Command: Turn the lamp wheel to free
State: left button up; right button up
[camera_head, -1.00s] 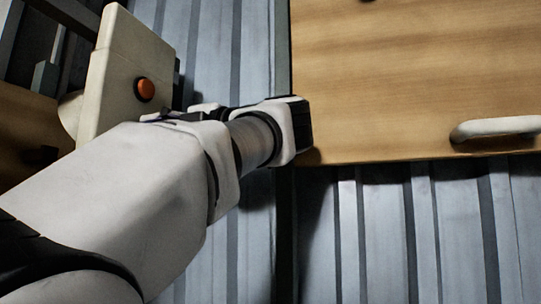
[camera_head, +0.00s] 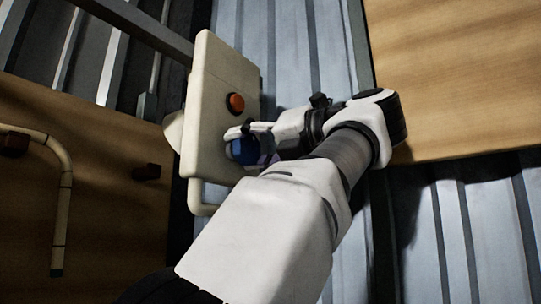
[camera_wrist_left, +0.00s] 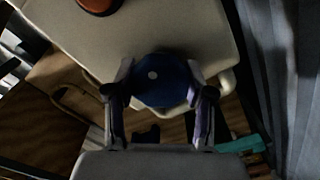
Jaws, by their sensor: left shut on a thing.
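The lamp wheel is a round blue knob (camera_head: 243,153) low on the face of a cream panel (camera_head: 208,108). In the left wrist view the blue wheel (camera_wrist_left: 165,88) shows a small white dot left of its middle, toward the top. My left gripper (camera_head: 250,146) is shut on the wheel, with one finger on each side of it in the left wrist view (camera_wrist_left: 160,75). The fingers and hand hide part of the wheel in the head view. My right gripper is in neither view.
An orange-red button (camera_head: 236,103) sits above the wheel on the same panel. A cream pipe (camera_head: 199,207) bends out below the panel. A wooden board with a bent rattan rod (camera_head: 62,210) is at left; another wooden board (camera_head: 465,80) is at upper right, close to my left arm.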

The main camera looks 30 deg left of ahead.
pick_arm(q)
jog(key=shift+n, duration=1.3)
jog(key=o, duration=1.2)
jog(key=shift+a, duration=0.35)
jog(key=shift+d, duration=0.25)
